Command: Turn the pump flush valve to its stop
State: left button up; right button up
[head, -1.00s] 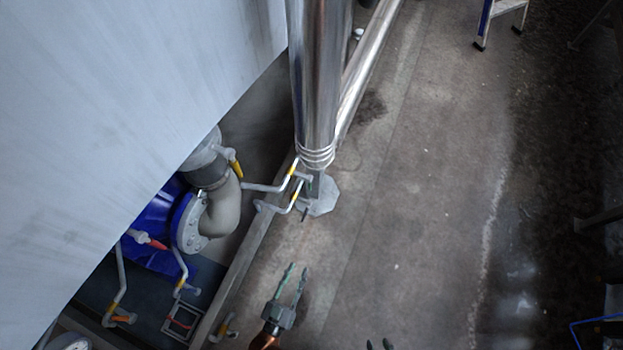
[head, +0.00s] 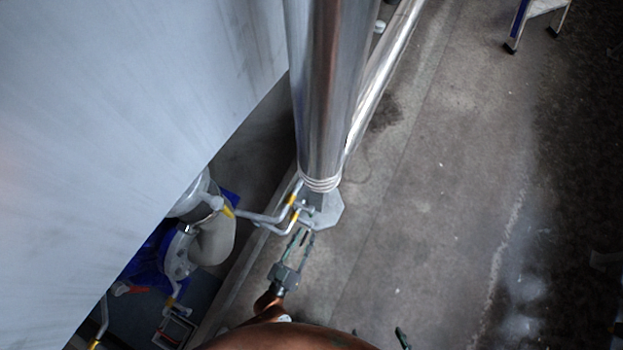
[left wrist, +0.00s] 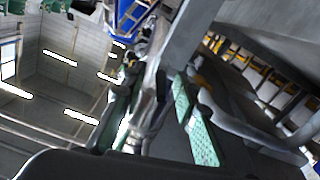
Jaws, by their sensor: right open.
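My left gripper (head: 304,240) is open, with its two green-tipped fingers apart and pointing at the bent grey pipes (head: 270,217) with yellow bands. The fingertips are close to the pipe ends at the foot of the steel column; I cannot tell whether they touch. In the left wrist view the green-padded fingers (left wrist: 160,112) are also apart. A yellow lever (head: 228,211) sits by the pump's grey elbow, and a red handle (head: 128,289) lies lower left. I cannot tell which is the flush valve. My right gripper (head: 402,338) barely shows at the bottom edge.
A large pale tank (head: 120,110) fills the upper left. A shiny steel column (head: 325,90) stands in the middle. The grey pump elbow (head: 212,240) and blue pump parts (head: 150,258) are left of a low kerb. The floor (head: 430,190) at right is open.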

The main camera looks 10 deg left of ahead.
aim_at(310, 226)
pick_arm(q)
jog(key=x, duration=0.2)
jog(key=b+x, duration=0.1)
jog(key=shift+w+d+f, duration=0.1)
jog(key=shift+w+f, duration=0.15)
jog(key=shift+w, duration=0.05)
jog(key=shift+w+d+r, duration=0.15)
jog(key=shift+w, duration=0.3)
grip_shut()
